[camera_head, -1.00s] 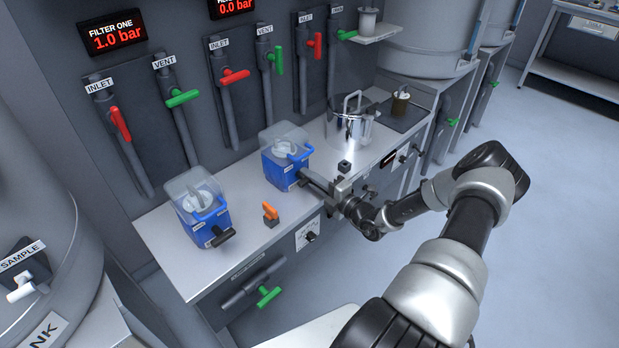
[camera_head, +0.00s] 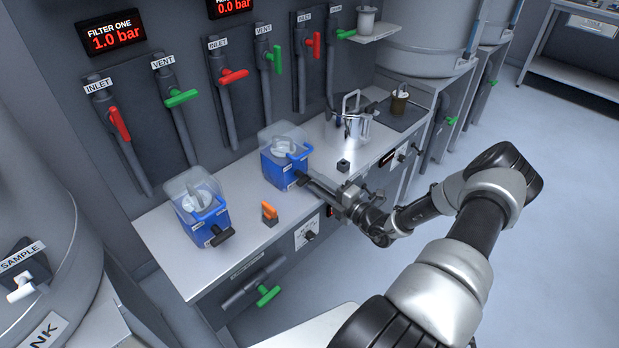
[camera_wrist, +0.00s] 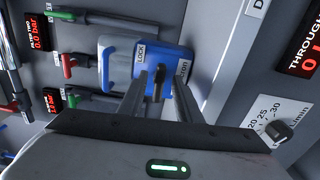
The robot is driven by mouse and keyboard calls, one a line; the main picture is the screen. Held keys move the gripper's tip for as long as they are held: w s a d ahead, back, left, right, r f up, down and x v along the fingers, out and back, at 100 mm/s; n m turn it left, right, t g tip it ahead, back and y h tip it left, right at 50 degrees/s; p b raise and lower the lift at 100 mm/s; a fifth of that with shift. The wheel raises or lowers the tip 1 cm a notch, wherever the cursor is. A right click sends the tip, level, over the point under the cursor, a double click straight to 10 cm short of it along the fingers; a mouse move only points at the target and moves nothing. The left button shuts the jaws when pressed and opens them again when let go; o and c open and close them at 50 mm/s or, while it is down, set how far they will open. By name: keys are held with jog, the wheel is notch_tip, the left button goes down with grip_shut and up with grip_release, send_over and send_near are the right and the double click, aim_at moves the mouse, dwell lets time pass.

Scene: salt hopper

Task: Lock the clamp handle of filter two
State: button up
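Filter two is a blue box (camera_head: 285,170) with a clear lid, in the middle of the bench. It also shows in the wrist view (camera_wrist: 174,58), with a LOCK label and a pale blue handle on its lid side. Its dark clamp handle (camera_wrist: 159,82) sticks out from the front towards me. My gripper (camera_head: 308,183) is at the front of this box. In the wrist view, its two fingers (camera_wrist: 160,78) stand apart, one on each side of the handle, with visible gaps. I cannot tell whether either finger touches it.
A similar blue filter (camera_head: 207,220) with a black handle stands to the left. An orange-topped switch (camera_head: 269,213) lies between them. A small black knob (camera_head: 343,166) and a shiny metal vessel (camera_head: 354,118) are to the right. Valve pipes line the wall behind. The floor at right is clear.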

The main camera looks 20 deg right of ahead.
jog(key=v, duration=1.4)
jog(key=shift+p, duration=0.3)
jog(key=shift+r, duration=0.1)
